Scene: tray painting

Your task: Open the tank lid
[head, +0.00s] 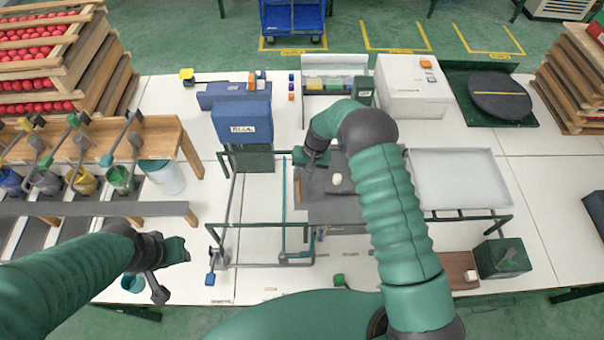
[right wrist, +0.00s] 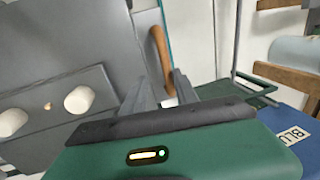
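A grey box-like tank (head: 335,208) with a flat dark grey top stands in the middle of the table. A brown wooden handle (head: 297,190) shows at its left edge. In the right wrist view the handle (right wrist: 160,58) lies just beyond and between my fingertips, and the grey top (right wrist: 50,105) carries two white knobs. My left gripper (head: 168,268) hangs at the lower left, away from the tank.
A blue box (head: 242,120) with a label stands behind the rack's left end. A white tray (head: 455,180) lies right of the tank. Paint pots (head: 120,180) hang at the left. A green box (head: 502,258) stands at front right.

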